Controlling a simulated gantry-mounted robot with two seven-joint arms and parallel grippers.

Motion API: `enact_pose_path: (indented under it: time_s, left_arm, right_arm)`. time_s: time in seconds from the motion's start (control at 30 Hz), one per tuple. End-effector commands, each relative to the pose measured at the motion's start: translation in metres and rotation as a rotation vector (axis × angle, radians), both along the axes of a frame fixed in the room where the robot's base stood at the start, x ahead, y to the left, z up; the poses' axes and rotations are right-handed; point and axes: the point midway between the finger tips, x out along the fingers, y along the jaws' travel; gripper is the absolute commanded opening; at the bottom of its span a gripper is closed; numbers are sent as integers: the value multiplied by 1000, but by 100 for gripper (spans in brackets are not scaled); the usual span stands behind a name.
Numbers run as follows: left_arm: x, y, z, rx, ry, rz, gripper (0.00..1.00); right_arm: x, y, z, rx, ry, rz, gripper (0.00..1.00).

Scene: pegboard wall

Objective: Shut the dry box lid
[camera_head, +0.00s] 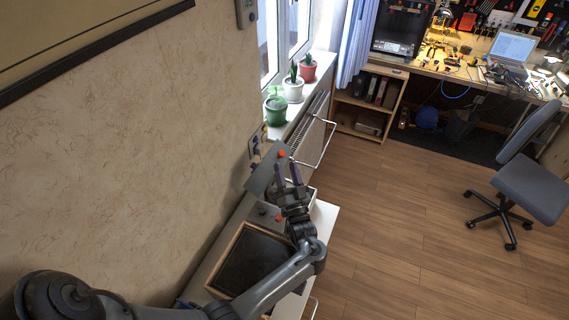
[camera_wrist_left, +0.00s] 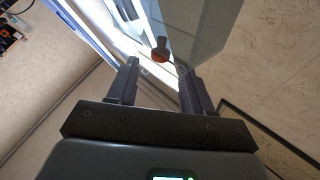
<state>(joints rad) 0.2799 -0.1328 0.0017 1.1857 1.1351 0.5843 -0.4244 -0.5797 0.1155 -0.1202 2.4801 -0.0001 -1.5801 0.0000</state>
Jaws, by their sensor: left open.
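The dry box lid (camera_head: 259,180) is a grey panel that stands raised and tilted beside the wall. An orange-tipped knob (camera_head: 281,154) is near its top edge. In the left wrist view the lid is a pale see-through panel (camera_wrist_left: 213,22), with the dark knob and its orange ring (camera_wrist_left: 160,50) just beyond the fingertips. The box body (camera_head: 311,197) is mostly hidden under my left gripper (camera_head: 287,173). That gripper is open and empty, its fingers pointing towards the lid. I cannot tell whether a finger touches it. My right gripper is not in view.
A wood-framed dark tray (camera_head: 238,244) lies on the white cabinet top (camera_head: 325,215), partly under my left arm. Potted plants stand on the windowsill (camera_head: 300,112) above a radiator (camera_head: 313,130).

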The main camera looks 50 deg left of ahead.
Motion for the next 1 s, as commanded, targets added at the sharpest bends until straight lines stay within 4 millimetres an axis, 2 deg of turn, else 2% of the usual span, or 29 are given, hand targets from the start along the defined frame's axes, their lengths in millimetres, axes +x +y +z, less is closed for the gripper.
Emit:
enact_pose_path:
  time_s: [0.1,0.3,0.67,0.87,1.0]
  left_arm:
    - [-8,-14,-9,-2,1,0,51]
    - [-16,-29,-15,-1,0,0,51]
    - [-17,-32,-16,0,-1,1,49]
    - [-17,-28,-13,-33,1,-16,18]
    - [-17,-19,-7,-136,8,-71,0]
  right_arm:
    - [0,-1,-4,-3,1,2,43]
    - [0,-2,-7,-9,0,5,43]
    - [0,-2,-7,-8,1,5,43]
    - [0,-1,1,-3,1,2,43]
    - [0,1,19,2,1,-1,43]
